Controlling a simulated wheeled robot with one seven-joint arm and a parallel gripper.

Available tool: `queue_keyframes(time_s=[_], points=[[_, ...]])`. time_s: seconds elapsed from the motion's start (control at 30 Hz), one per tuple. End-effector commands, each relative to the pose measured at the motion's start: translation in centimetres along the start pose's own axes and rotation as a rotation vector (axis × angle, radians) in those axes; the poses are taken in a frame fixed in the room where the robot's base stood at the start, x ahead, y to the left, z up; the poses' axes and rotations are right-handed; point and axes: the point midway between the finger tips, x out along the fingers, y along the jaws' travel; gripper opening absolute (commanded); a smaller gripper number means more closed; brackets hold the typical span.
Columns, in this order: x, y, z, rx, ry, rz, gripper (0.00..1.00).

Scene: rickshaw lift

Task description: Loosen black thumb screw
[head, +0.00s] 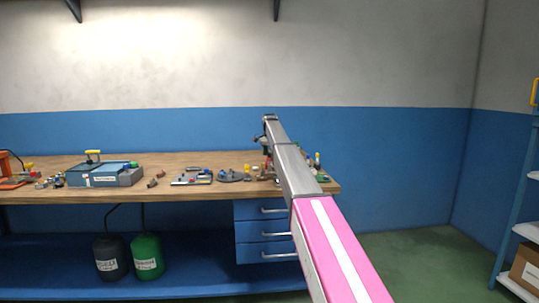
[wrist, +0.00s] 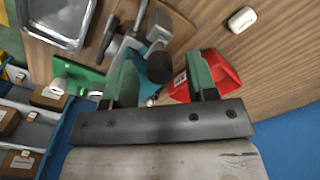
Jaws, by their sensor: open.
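A black round knob (wrist: 160,67), which looks like the black thumb screw, shows in the wrist view on a grey clamp-like fixture (wrist: 124,42) with a teal part. My gripper (wrist: 163,80) is open, with one green fingertip to the left of the knob and the other to its right. I cannot tell how far the knob is from the fingertips in depth. A small silver piece shows just below the knob, between the fingers. In the head view my arm covers the right end of the workbench, and the knob cannot be made out.
A red block (wrist: 222,72) lies beside the right finger. A metal tray (wrist: 72,42) and a small white box (wrist: 242,19) are farther away. The wooden workbench (head: 215,160) carries several fixtures, including a blue-grey machine (head: 105,175). Open bench top lies at upper right in the wrist view.

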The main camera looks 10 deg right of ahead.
Motion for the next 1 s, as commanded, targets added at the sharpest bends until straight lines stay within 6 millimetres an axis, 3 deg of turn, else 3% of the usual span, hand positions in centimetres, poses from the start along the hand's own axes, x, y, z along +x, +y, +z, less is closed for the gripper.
queue_keyframes(time_s=[0.27, 0.4, 0.43, 0.77, 1.0], points=[[0.2, -0.01, 0.0, 0.0, 0.0, 0.0, 0.52], [0.19, -0.01, -0.01, 0.0, 0.0, 0.0, 0.07], [0.19, -0.01, -0.01, 0.0, 0.0, 0.0, 0.03], [0.17, -0.01, 0.0, -0.029, 0.0, 0.0, 0.03], [0.16, -0.01, 0.0, -0.154, 0.0, 0.0, 0.03]])
